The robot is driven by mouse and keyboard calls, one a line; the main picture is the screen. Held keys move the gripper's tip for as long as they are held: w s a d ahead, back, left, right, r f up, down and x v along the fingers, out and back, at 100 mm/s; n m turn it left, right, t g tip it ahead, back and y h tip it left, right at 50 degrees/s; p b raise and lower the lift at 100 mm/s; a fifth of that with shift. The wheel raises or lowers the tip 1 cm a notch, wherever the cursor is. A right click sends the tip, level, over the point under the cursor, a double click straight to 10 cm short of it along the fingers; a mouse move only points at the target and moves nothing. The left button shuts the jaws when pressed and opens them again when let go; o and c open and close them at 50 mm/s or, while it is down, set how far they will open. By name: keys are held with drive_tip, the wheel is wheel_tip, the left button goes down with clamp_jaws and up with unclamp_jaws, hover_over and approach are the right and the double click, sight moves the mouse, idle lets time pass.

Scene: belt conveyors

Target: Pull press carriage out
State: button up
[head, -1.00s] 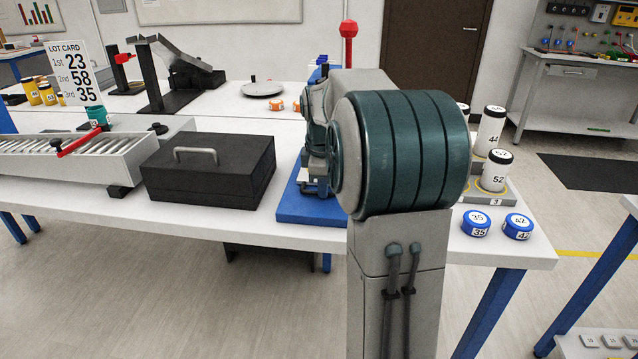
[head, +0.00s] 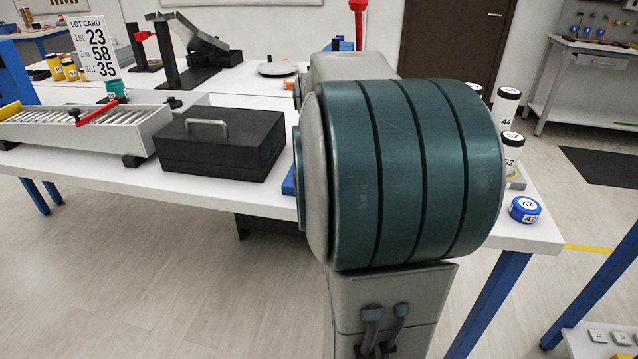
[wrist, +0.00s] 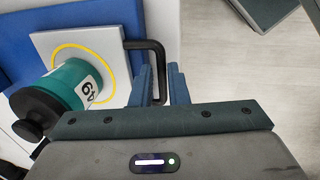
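The press carriage (wrist: 112,38) is a pale plate with a yellow ring, seen in the wrist view over a blue base (wrist: 18,35). A teal canister (wrist: 75,85) with a black knobbed top and a number label appears over the ring; I cannot tell whether it stands on the plate. A black loop handle (wrist: 155,46) projects from the plate's right side. In the head view my arm hides the gripper, carriage and most of the press.
A black box (head: 222,150) with a handle sits left of my arm on the white table (head: 160,192). A roller tray (head: 75,135) and lot card (head: 97,45) stand farther left. A blue puck (head: 525,209) and white canisters (head: 505,107) are at right. Floor shows right of the handle.

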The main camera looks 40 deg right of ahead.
drive_tip(key=shift+o, duration=1.2)
wheel_tip(320, 180, up, 14)
drive_tip(key=s+a+p, duration=0.1)
drive_tip(key=p, duration=0.1)
drive_tip(key=shift+s+a+f, duration=0.2)
drive_tip(key=shift+s+a, duration=0.15)
drive_tip(key=shift+a, duration=0.1)
drive_tip(key=s+a+f+m+p, duration=0.4)
drive_tip(key=s+a, duration=0.1)
drive_tip(key=a, duration=0.4)
drive_tip(key=s+a+f+m+t+y+p, duration=0.1)
drive_tip(key=s+a+f+m+p, duration=0.3)
drive_tip(key=a, duration=0.6)
drive_tip(key=shift+s+m+p, duration=0.4)
drive_tip(key=shift+m+p, duration=0.1)
drive_tip(key=shift+p, duration=0.15)
